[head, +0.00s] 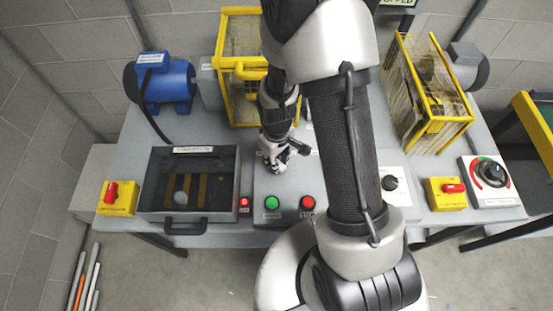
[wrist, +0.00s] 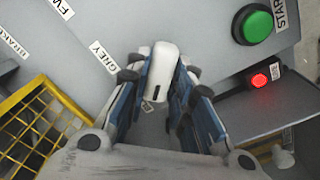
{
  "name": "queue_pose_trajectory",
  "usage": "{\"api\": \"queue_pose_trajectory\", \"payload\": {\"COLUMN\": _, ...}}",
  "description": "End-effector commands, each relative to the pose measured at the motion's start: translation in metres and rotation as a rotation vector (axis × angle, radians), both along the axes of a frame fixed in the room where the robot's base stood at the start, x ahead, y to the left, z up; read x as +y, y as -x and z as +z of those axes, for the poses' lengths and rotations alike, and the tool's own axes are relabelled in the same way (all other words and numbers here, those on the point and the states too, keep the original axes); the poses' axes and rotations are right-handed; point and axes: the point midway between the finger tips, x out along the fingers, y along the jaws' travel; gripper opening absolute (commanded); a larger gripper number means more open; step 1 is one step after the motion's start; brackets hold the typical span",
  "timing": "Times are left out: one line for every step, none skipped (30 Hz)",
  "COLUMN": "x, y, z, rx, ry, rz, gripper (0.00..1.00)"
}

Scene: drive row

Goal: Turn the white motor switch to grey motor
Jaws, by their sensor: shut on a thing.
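The white motor switch (wrist: 161,66) is a white elongated knob with a dark slot mark at its lower end in the wrist view. It stands on the grey control panel beside a GREY label (wrist: 103,55). My gripper (head: 274,160) is lowered onto the panel in the head view, and its fingers are shut on the switch's sides. The fingers hide the switch in the head view. The grey motor (head: 468,67) sits at the back right, behind a yellow cage. A blue motor (head: 166,82) sits at the back left.
A green button (head: 271,202) and a red button (head: 307,202) are in front of my gripper. A small red lamp (head: 243,202) glows to their left. A black knob (head: 391,183) and a dial (head: 490,173) lie right. A yellow cage (head: 240,100) stands behind.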

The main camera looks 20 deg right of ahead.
Motion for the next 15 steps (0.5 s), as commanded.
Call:
{"api": "queue_pose_trajectory", "payload": {"x": 0.0000, "y": 0.0000, "z": 0.0001, "rx": 0.000, "ry": 0.000, "rz": 0.000, "gripper": 0.11}}
{"api": "queue_pose_trajectory", "payload": {"x": 0.0000, "y": 0.0000, "z": 0.0001, "rx": 0.000, "ry": 0.000, "rz": 0.000, "gripper": 0.09}}
{"api": "queue_pose_trajectory", "payload": {"x": 0.0000, "y": 0.0000, "z": 0.0001, "rx": 0.000, "ry": 0.000, "rz": 0.000, "gripper": 0.06}}
{"api": "queue_pose_trajectory", "payload": {"x": 0.0000, "y": 0.0000, "z": 0.0001, "rx": 0.000, "ry": 0.000, "rz": 0.000, "gripper": 0.04}}
{"api": "queue_pose_trajectory", "payload": {"x": 0.0000, "y": 0.0000, "z": 0.0001, "rx": 0.000, "ry": 0.000, "rz": 0.000, "gripper": 0.02}}
{"api": "queue_pose_trajectory", "payload": {"x": 0.0000, "y": 0.0000, "z": 0.0001, "rx": 0.000, "ry": 0.000, "rz": 0.000, "gripper": 0.00}}
{"api": "queue_pose_trajectory", "payload": {"x": 0.0000, "y": 0.0000, "z": 0.0001, "rx": 0.000, "ry": 0.000, "rz": 0.000, "gripper": 0.00}}
{"api": "queue_pose_trajectory", "payload": {"x": 0.0000, "y": 0.0000, "z": 0.0001, "rx": 0.000, "ry": 0.000, "rz": 0.000, "gripper": 0.00}}
{"api": "queue_pose_trajectory", "payload": {"x": 0.0000, "y": 0.0001, "z": 0.0001, "rx": 0.000, "ry": 0.000, "rz": -0.001, "gripper": 0.00}}
{"api": "queue_pose_trajectory", "payload": {"x": 0.0000, "y": 0.0001, "z": 0.0001, "rx": 0.000, "ry": 0.000, "rz": -0.002, "gripper": 0.00}}
{"api": "queue_pose_trajectory", "payload": {"x": 0.0000, "y": 0.0000, "z": 0.0001, "rx": 0.000, "ry": 0.000, "rz": -0.004, "gripper": 0.00}}
{"api": "queue_pose_trajectory", "payload": {"x": 0.0000, "y": 0.0000, "z": 0.0001, "rx": 0.000, "ry": 0.000, "rz": -0.009, "gripper": 0.00}}
{"api": "queue_pose_trajectory", "payload": {"x": 0.0000, "y": 0.0000, "z": 0.0001, "rx": 0.000, "ry": 0.000, "rz": -0.013, "gripper": 0.00}}
{"api": "queue_pose_trajectory", "payload": {"x": 0.0000, "y": 0.0001, "z": 0.0001, "rx": 0.000, "ry": 0.000, "rz": -0.019, "gripper": 0.00}}
{"api": "queue_pose_trajectory", "payload": {"x": 0.0000, "y": 0.0001, "z": 0.0001, "rx": 0.000, "ry": 0.000, "rz": -0.029, "gripper": 0.00}}
